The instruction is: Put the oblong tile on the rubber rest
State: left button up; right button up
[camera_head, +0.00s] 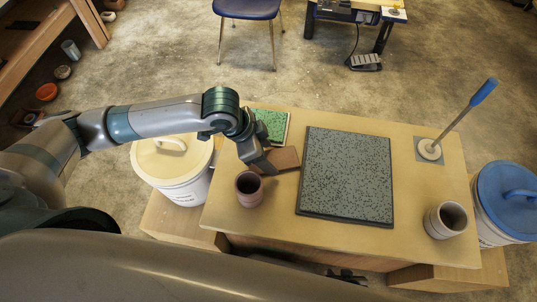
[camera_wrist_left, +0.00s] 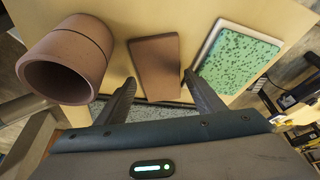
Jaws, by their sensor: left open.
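The oblong tile, a flat brown rectangle (camera_head: 287,157), lies on the table just left of the rubber rest. It also shows in the left wrist view (camera_wrist_left: 154,58). The rubber rest is a large dark grey speckled slab (camera_head: 347,175); a strip of it shows low in the left wrist view (camera_wrist_left: 150,112). My left gripper (camera_head: 262,165) is open above the tile's left part in the head view. In the left wrist view its fingertips (camera_wrist_left: 159,80) are on either side of the tile; I cannot tell whether they touch it. My right gripper is not in view.
A brown cup (camera_head: 249,188) stands close to my left gripper, and a green speckled tile (camera_head: 270,124) lies behind it. A second cup (camera_head: 445,219) and a blue-handled tool (camera_head: 430,148) stand right of the rest. Buckets flank the table (camera_head: 320,118). The rest's top is clear.

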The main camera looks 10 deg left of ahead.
pick_arm(q)
jog(key=v, duration=1)
jog(key=shift+r, duration=0.4)
